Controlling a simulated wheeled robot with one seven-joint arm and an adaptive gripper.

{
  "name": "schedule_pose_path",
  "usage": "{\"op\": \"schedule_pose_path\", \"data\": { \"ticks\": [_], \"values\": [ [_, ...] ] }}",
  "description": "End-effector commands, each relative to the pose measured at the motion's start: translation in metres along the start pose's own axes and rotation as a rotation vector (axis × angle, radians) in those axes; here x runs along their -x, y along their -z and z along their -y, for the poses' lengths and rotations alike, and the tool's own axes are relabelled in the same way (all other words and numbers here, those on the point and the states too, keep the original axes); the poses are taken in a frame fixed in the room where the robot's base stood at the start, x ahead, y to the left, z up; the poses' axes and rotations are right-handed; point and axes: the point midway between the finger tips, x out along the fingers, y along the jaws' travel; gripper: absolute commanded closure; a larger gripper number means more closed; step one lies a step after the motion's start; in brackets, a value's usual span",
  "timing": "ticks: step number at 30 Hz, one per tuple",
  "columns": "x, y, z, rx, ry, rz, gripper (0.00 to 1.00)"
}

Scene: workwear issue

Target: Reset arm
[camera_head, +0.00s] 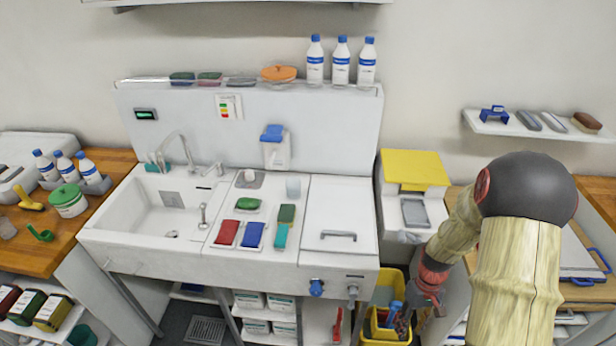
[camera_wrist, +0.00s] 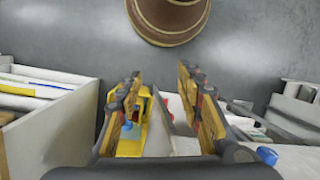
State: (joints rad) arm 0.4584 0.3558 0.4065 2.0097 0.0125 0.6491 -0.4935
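My arm comes in at the lower right of the head view, in a pale cover with a dark rounded joint. My gripper (camera_head: 428,298) hangs low there, right of the sink unit, beside the yellow bins (camera_head: 385,335). In the wrist view, the two fingers of my gripper (camera_wrist: 160,95) stand well apart with nothing held between them. A yellow container (camera_wrist: 132,143) with something blue in it shows behind and below the left finger. A brown round thing (camera_wrist: 170,22) with ridges is at the top edge, cut off by the frame.
The white sink unit (camera_head: 135,242) carries red, blue and green pads on its worktop. A yellow-lidded box (camera_head: 415,168) stands to its right. Wooden counters flank both sides. In the wrist view, a white-walled box (camera_wrist: 60,125) is close on the left; grey floor is open ahead.

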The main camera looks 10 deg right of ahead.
Motion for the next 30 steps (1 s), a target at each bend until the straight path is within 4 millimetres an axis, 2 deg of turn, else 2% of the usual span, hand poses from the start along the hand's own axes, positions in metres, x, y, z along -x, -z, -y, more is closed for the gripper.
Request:
{"op": "schedule_pose_path", "data": {
  "ticks": [1, 3, 6, 12, 20, 30],
  "values": [
    [0.020, -0.003, 0.010, -0.038, -0.015, -0.019, 0.63],
    [0.045, -0.010, 0.024, -0.094, -0.030, -0.038, 0.63],
    [0.077, -0.021, 0.044, -0.159, -0.050, -0.073, 0.63],
    [0.129, -0.049, 0.084, -0.240, -0.083, -0.167, 0.63],
    [0.175, -0.089, 0.131, -0.228, -0.115, -0.334, 0.63],
    [0.223, -0.126, 0.182, -0.069, -0.142, -0.633, 0.63]
  ]
}}
